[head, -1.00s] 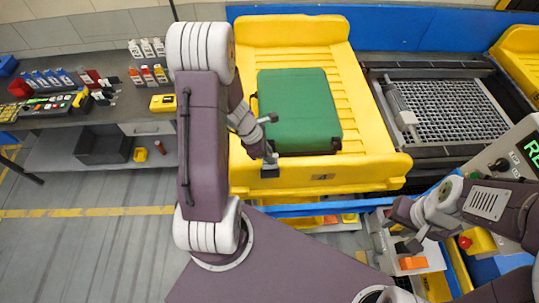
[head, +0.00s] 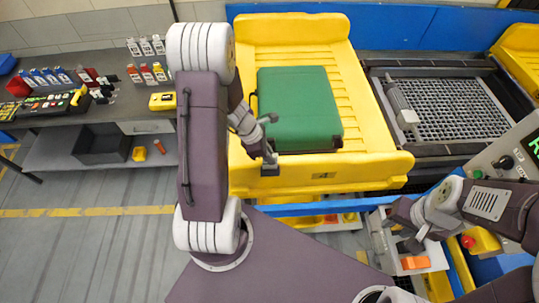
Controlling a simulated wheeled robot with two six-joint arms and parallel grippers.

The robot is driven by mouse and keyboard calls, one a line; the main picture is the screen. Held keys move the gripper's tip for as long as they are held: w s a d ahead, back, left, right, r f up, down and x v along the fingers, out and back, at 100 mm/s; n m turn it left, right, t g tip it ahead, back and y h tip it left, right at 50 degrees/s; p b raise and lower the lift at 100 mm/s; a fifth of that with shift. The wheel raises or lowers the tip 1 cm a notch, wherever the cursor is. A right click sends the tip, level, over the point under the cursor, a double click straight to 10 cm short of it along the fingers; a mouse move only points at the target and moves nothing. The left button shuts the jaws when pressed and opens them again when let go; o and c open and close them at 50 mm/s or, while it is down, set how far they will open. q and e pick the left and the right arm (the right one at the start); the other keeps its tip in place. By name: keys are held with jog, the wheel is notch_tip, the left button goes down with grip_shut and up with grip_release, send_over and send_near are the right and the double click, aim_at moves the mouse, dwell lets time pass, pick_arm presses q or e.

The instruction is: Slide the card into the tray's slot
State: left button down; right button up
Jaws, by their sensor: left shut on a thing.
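The yellow tray (head: 385,167) stands on the conveyor and carries a green suitcase (head: 298,105). A small dark marking (head: 323,175) shows on its front lip, and I cannot tell whether it is the slot or a label. My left gripper (head: 270,163) is at the tray's front lip, left of the marking, shut on a small dark piece (head: 270,170) that appears to be the card. Contact between card and tray cannot be told. My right gripper (head: 414,243) is at the lower right above a small stand; its jaws are too small to read.
A grey bench (head: 130,120) with bottles and tools stands at the left. An orange block (head: 416,262) lies on the stand below my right gripper. A control panel (head: 505,160) is at the right edge. A metal mesh conveyor bed (head: 455,105) lies right of the tray.

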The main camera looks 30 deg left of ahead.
pick_arm(q)
jog(key=shift+f+b, duration=1.65)
jog(key=shift+f, duration=0.1)
jog(key=c, duration=1.3)
grip_release()
jog(key=p+v, duration=0.2)
jog(key=v, duration=0.7)
